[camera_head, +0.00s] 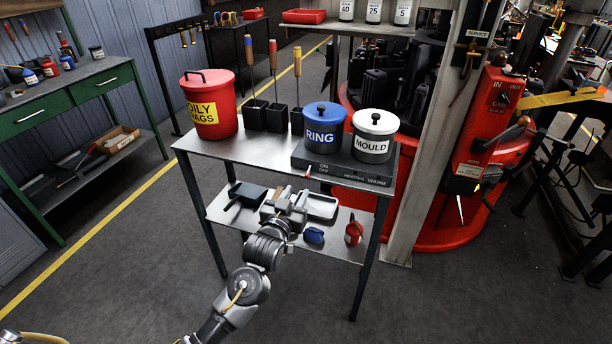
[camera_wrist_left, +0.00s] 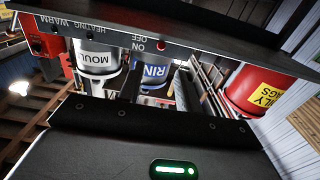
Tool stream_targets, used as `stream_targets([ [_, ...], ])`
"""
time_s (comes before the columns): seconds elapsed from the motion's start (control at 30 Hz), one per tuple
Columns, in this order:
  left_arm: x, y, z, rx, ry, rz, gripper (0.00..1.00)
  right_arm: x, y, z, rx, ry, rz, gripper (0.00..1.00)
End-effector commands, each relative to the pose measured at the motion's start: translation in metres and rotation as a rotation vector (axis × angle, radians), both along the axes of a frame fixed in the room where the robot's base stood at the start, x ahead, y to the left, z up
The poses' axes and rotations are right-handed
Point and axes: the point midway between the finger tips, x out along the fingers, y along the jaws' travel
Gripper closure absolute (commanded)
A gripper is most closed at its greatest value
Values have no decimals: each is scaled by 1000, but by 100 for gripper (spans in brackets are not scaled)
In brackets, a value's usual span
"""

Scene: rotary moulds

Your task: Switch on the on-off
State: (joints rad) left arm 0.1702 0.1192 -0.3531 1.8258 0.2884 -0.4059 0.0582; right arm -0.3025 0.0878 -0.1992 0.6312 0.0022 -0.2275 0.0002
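The on-off switch shows as a small red lever (camera_head: 308,172) beside the ON and OFF lettering on the front of a dark heater base (camera_head: 340,168). In the left wrist view the switch (camera_wrist_left: 161,46) is a red spot beside the same lettering, seen upside down. My left gripper (camera_head: 293,197) is just below and in front of the heater base, apart from the switch. Its fingers (camera_wrist_left: 158,88) stand apart with nothing between them. The lever's exact tilt is too small to tell. My right gripper is not in view.
A blue RING pot (camera_head: 322,136) and a white-lidded MOULD pot (camera_head: 373,147) stand on the heater base. A red oily rags bin (camera_head: 208,118) and black tool holders stand left on the steel table (camera_head: 240,150). The lower shelf (camera_head: 265,243) holds trays and small tools beneath my gripper.

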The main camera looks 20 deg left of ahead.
Motion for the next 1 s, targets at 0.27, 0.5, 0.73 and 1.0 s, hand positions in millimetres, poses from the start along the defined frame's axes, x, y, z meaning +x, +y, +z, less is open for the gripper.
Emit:
stream_targets([
  [0.27,54,-3,2,0,-1,1,66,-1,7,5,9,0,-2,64],
  [0.5,84,-6,0,0,1,0,66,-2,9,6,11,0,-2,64],
  [0.73,91,-6,0,-1,0,0,66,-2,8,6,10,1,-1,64],
  [1.0,91,-6,0,-1,0,0,77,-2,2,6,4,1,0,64],
])
